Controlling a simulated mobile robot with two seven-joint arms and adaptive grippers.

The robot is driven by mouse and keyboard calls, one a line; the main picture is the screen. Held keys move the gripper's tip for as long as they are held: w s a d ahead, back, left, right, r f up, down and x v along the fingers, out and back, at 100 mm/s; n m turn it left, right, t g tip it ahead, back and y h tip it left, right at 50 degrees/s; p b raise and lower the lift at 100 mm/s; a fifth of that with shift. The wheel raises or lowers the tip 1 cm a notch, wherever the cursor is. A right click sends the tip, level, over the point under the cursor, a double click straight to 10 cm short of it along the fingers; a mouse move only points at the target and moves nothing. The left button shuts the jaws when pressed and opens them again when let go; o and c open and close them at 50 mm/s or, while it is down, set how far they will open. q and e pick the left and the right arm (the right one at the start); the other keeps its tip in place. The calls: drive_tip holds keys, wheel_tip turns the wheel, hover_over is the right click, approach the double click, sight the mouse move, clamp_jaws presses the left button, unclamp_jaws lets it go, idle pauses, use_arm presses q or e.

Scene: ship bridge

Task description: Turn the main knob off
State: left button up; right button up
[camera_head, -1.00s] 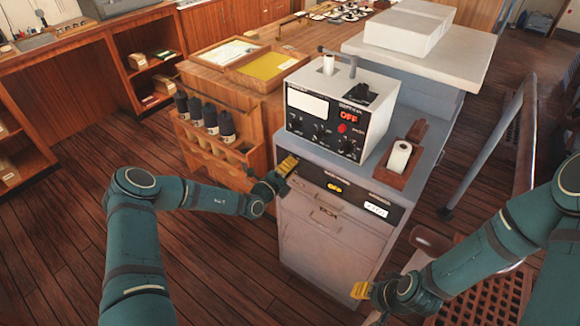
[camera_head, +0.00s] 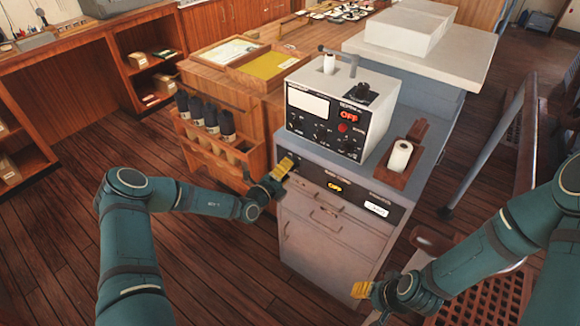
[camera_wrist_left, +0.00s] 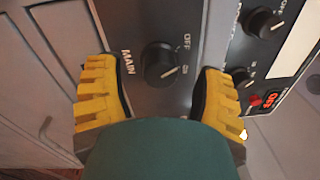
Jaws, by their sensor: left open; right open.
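The black main knob (camera_wrist_left: 160,62) is on a dark panel in the left wrist view, with the labels MAIN, OFF and ON around it. A small pale mark on it appears to face the ON side. My left gripper (camera_head: 283,168) is open at the left end of the front panel (camera_head: 360,197). In the left wrist view its yellow fingers (camera_wrist_left: 162,98) stand on either side of the knob's lower part, apart from it. In the head view I cannot make out the knob clearly. My right gripper (camera_head: 361,290) is open and empty, low before the cabinet.
A white instrument box (camera_head: 318,135) with knobs and a red OFF display stands on the cabinet (camera_head: 325,245). A yellow lit display (camera_head: 334,187) is on the front panel. A wooden bottle rack (camera_head: 215,150) is left of my left gripper. A metal railing (camera_head: 490,150) is at the right.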

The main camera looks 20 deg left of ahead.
use_arm(q)
drive_tip(key=v, duration=1)
drive_tip(key=s+d+f+m+g+h+b, duration=0.1)
drive_tip(key=s+d+f+m+g+h, duration=0.15)
drive_tip(key=s+d+m+g, duration=0.55)
drive_tip(key=s+d+f+m+g+h, duration=0.2)
drive_tip(key=s+d+m+g+h, duration=0.2)
drive_tip(key=s+d+m+g, duration=0.45)
drive_tip(key=s+a+f+m+y+b, duration=0.1)
drive_tip(key=s+f+m+y, duration=0.1)
drive_tip(key=m, duration=1.2)
drive_tip(key=s+a+f+m+t+y+b, duration=0.1)
drive_tip(key=s+m+y, duration=0.3)
drive_tip(key=m, duration=1)
drive_tip(key=f+y, duration=0.1)
drive_tip(key=y, duration=0.2)
drive_tip(key=shift+a+f, duration=0.15)
drive_tip(key=shift+s+m, duration=0.1)
drive_tip(key=shift+m, duration=0.15)
